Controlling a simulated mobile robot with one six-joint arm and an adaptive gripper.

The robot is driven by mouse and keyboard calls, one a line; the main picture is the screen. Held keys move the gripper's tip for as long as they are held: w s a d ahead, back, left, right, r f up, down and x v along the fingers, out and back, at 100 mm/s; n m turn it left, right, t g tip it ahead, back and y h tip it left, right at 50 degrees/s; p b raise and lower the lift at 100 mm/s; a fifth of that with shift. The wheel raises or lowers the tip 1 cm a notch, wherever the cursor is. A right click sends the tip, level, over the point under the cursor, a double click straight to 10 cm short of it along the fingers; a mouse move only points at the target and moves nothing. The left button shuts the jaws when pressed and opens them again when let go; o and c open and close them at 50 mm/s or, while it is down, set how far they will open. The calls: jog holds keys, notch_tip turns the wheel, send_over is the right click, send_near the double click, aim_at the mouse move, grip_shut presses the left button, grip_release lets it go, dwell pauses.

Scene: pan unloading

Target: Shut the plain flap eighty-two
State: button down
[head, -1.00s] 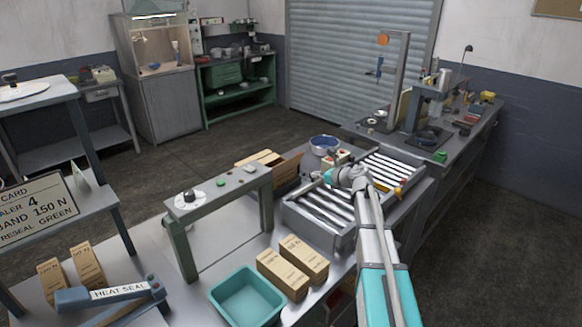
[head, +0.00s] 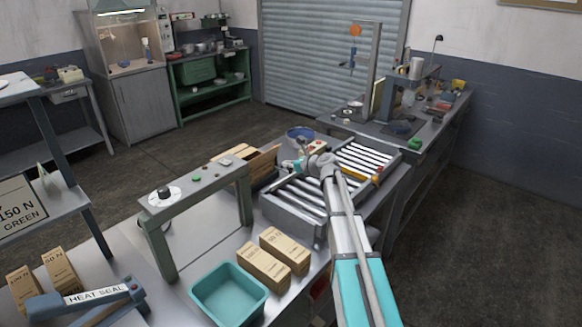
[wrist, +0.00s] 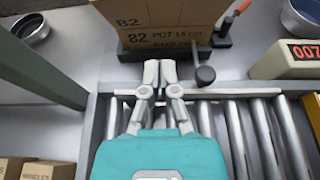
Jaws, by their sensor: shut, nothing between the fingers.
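A brown carton (wrist: 165,16) marked 82 stands at the top of the wrist view, its upper part cut off by the frame edge. In the head view the carton (head: 262,164) stands behind the grey bench frame, its brown flaps showing at the top. I cannot tell which flap is the plain one. My gripper (wrist: 160,68) is shut and empty, its fingertips just short of the carton's lower front in the picture; I cannot tell whether they touch. In the head view my gripper (head: 287,165) is small, beside the carton's right side.
A black clamp with a round knob (wrist: 205,75) and red handle (wrist: 238,10) is close right of the fingers. A roller conveyor (head: 287,222) lies beneath the arm. A teal bin (head: 228,312) and two cartons stand in front.

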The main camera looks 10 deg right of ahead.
aim_at(263, 156)
jog(key=x, duration=0.2)
jog(key=r+x, duration=0.1)
jog(key=x, duration=0.4)
jog(key=shift+w+a+r+b, duration=0.15)
jog(key=shift+w+a+b, duration=0.15)
jog(key=shift+w, duration=0.2)
jog(key=shift+w+a+r+p, duration=0.35)
jog(key=shift+w+a, duration=0.2)
jog(key=shift+w, duration=0.1)
jog(key=shift+d, duration=0.1)
